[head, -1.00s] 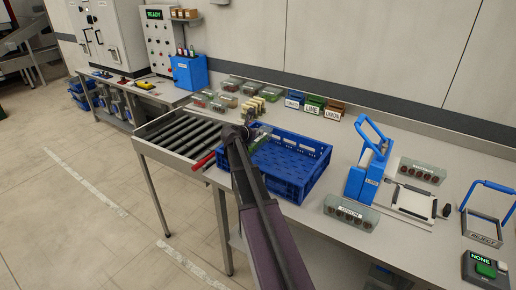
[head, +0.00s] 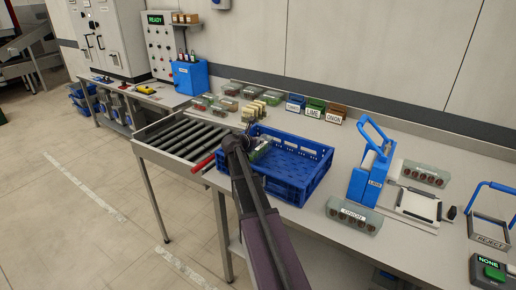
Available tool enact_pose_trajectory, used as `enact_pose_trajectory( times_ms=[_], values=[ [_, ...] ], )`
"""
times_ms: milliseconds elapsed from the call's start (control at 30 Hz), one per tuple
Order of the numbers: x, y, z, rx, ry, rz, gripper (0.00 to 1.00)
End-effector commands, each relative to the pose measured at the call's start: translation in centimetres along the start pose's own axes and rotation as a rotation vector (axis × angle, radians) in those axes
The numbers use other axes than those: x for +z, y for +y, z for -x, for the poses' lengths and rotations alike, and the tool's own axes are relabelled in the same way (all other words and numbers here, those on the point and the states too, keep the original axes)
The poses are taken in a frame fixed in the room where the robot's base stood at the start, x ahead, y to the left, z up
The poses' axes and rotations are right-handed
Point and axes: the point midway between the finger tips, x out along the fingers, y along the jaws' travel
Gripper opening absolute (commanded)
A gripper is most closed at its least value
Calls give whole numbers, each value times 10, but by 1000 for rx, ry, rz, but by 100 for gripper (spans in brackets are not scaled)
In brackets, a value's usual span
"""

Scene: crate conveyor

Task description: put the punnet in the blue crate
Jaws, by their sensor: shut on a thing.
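The blue crate (head: 294,188) stands open on the bench at the end of the rollers. My gripper (head: 256,139) is at the crate's left part, pointing down, and is shut on a small clear punnet with green contents (head: 261,151). The punnet is over or inside the crate's left side. My arm hides part of the punnet and the crate's left wall. I cannot tell whether the punnet touches the crate floor.
A roller conveyor (head: 183,138) with a red bar joins the crate's left. Several punnets (head: 229,90) stand behind. Label boxes (head: 314,108) are at the back. A blue label device (head: 367,180), an onion punnet (head: 354,215) and a reject frame (head: 490,238) lie right.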

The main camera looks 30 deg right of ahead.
Motion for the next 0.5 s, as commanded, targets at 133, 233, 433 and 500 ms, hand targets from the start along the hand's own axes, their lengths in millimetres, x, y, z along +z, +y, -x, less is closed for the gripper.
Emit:
enact_pose_trajectory(
  times_ms=[133,233,433,500],
  values=[
    [-14,0,-6,0,0,0,0],
    [-18,0,-8,0,0,0,0],
    [-19,0,-8,-1,0,0,0],
    [-18,0,-8,-1,0,0,0]
  ],
)
